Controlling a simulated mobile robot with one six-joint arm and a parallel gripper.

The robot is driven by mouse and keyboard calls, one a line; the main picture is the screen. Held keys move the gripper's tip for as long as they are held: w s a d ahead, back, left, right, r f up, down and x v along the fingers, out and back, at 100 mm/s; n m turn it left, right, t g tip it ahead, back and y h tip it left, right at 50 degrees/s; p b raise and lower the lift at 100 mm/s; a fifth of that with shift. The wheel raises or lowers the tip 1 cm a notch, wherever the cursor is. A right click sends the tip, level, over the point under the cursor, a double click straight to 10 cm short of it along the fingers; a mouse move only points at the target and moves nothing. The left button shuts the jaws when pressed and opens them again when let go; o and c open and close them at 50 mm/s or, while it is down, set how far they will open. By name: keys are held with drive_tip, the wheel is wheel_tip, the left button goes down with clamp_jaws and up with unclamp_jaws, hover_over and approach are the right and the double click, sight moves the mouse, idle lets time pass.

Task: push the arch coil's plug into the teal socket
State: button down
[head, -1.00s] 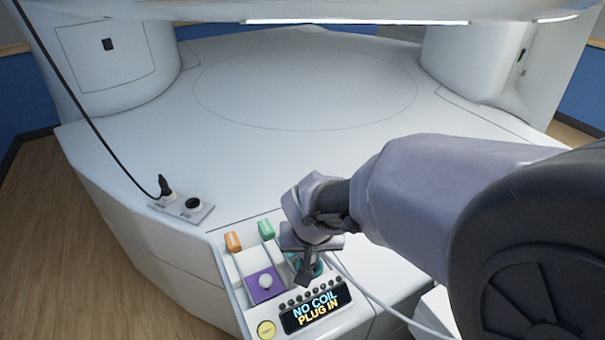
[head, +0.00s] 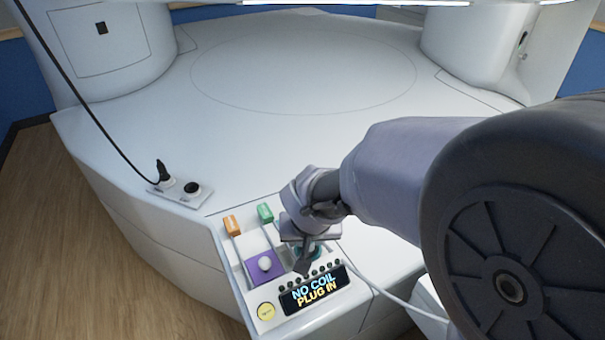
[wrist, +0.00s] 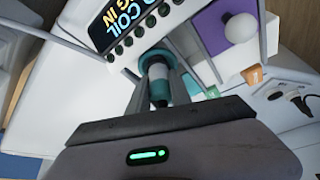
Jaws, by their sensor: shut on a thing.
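My gripper (wrist: 160,85) is shut on the coil's plug (wrist: 159,88), a narrow piece with dark and teal parts. In the wrist view the plug sits between the two grey fingers and points at the teal socket (wrist: 154,60) on the panel. Its tip is at the socket; I cannot tell how deep it sits. In the head view my gripper (head: 304,258) is over the socket, whose teal edge (head: 322,250) shows beside it; the plug is hidden there. The panel display (head: 315,288) reads "NO COIL PLUG IN".
Left of the socket are a purple plate with a white knob (head: 265,263), an orange block (head: 232,225) and a green block (head: 265,213). A yellow button (head: 266,311) is near the front edge. A pale cable (head: 385,298) runs right. A black plug (head: 162,173) stands further left.

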drive_tip(key=shift+f, duration=0.2)
drive_tip(key=c, duration=1.1)
unclamp_jaws()
drive_tip(key=shift+r, duration=0.1)
drive_tip(key=p+v, duration=0.8)
drive_tip(key=v, duration=0.9)
drive_tip(key=shift+s, duration=0.15)
drive_tip(key=shift+r, duration=0.1)
